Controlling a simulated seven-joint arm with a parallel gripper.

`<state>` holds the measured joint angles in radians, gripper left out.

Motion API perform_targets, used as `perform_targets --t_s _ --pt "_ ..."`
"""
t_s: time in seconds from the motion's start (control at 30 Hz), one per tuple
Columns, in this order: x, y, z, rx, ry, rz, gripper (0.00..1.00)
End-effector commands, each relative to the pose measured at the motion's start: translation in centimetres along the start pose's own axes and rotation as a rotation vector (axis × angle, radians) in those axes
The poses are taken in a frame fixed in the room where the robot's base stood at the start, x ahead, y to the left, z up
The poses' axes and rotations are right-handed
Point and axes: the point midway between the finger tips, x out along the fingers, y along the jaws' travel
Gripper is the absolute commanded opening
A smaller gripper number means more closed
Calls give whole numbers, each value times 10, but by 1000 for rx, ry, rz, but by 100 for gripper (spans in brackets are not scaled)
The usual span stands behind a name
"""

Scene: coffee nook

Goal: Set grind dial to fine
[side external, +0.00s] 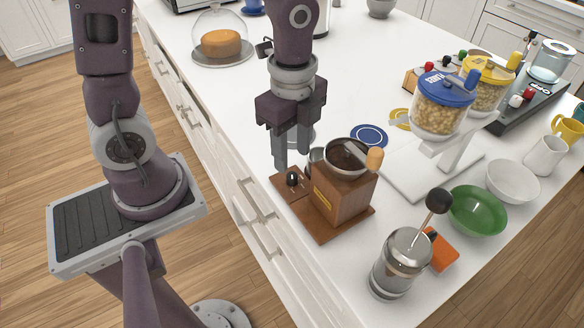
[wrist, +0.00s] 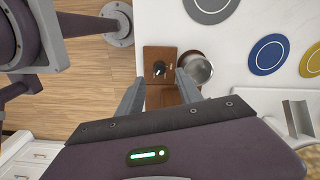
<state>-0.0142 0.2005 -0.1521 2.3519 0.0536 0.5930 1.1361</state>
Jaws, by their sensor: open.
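The grind dial (side external: 292,179) is a small black knob with a light mark, on the flat wooden base (side external: 318,226) of the coffee grinder (side external: 340,195). In the wrist view the dial (wrist: 159,69) lies ahead of the fingertips, roughly between their lines. My gripper (side external: 292,158) is open and empty, pointing down above the grinder base. In the side view its left finger is close to the dial; contact cannot be told. In the wrist view the two fingers (wrist: 160,82) stand wide apart. The dial's exact setting is too small to read.
A French press (side external: 400,262), a green bowl (side external: 477,211) and bean dispensers (side external: 443,104) stand to the right. Blue (side external: 369,135) and yellow coasters lie behind the grinder. The counter's left edge is near.

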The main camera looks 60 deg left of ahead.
Motion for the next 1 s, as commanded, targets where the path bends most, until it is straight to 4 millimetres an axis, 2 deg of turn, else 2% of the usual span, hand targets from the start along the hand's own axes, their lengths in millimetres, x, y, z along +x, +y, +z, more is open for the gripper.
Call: perform_targets --t_s 0.1,0.23,0.37,0.57,0.8,1.0 --pt "24 2 0 -1 -2 6 43" --pt "44 1 0 -3 -1 3 43" --pt "53 1 0 -5 0 0 43" --pt "53 0 0 -6 0 -1 43" --pt "53 0 0 -6 0 -1 0" --pt "53 0 0 -9 0 -1 0"
